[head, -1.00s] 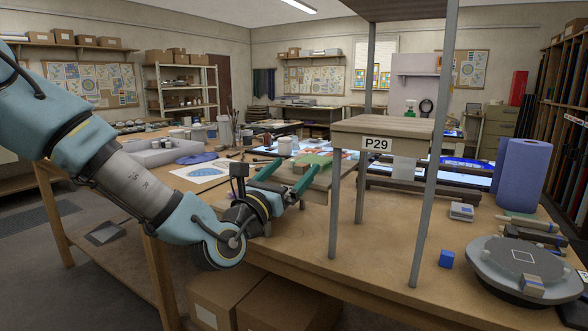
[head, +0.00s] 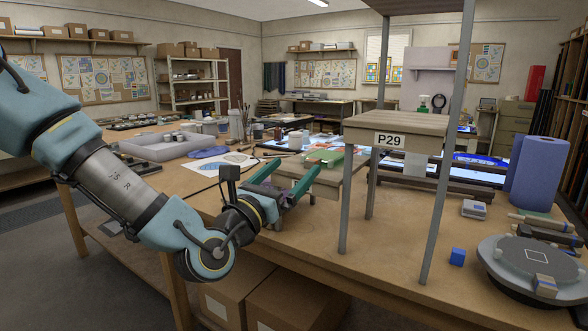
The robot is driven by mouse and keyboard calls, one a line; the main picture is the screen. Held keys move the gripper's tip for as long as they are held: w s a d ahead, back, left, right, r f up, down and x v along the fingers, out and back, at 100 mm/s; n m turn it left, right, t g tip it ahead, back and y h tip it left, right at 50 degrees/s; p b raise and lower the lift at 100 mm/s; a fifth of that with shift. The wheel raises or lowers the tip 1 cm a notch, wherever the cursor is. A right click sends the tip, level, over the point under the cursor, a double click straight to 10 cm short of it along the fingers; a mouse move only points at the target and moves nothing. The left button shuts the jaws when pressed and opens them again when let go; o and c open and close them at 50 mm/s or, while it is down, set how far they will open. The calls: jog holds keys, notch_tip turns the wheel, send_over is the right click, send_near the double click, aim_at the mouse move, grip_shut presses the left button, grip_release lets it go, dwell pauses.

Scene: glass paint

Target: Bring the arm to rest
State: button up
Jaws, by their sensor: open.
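My arm reaches in from the left edge of the head view, with its elbow at the upper left and its wrist low over the table's front edge. My gripper (head: 300,186) is open, with its two green fingers spread and pointing right and away. The fingers are at a low wooden stand on the table. A green block (head: 323,158) lies on that stand, just beyond the fingertips. I cannot tell whether the fingers touch anything.
A wooden shelf marked P29 (head: 402,128) on grey posts stands right of my gripper. A blue paper roll (head: 536,174), a small blue cube (head: 457,257) and a round grey turntable (head: 533,267) are at the right. Cardboard boxes (head: 290,297) sit below the table.

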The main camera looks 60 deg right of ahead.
jog(key=shift+a, duration=0.35)
dwell(0.4)
jog(key=w+a+f+m+t+y, duration=0.1)
jog(key=w+a+f+m+y, duration=0.35)
jog(key=w+f, duration=0.3)
jog(key=w+a+f+m+t+y, duration=0.2)
jog(key=w+a+f+m+y, duration=0.3)
jog(key=w, duration=0.3)
jog(key=w+a+f+m+t+y, duration=0.1)
jog(key=w+a+f+m+y, duration=0.15)
jog(key=w+a, duration=0.35)
jog(key=w+a+f+m+t+y, duration=0.1)
jog(key=w+a+f+m+y, duration=0.2)
jog(key=a, duration=0.5)
jog(key=w+a+y, duration=0.2)
jog(key=w+a, duration=0.1)
jog(key=a, duration=0.9)
jog(key=s+a+r+m+g+y, duration=0.1)
jog(key=s+a+m+y, duration=0.1)
jog(key=a, duration=0.7)
jog(key=s+a+r+m+g+y, duration=0.1)
jog(key=s+a, duration=0.3)
jog(key=a, duration=0.6)
jog(key=shift+r+m+g+y, duration=0.25)
jog(key=shift+m+g+y, duration=0.25)
jog(key=shift+m+g, duration=0.15)
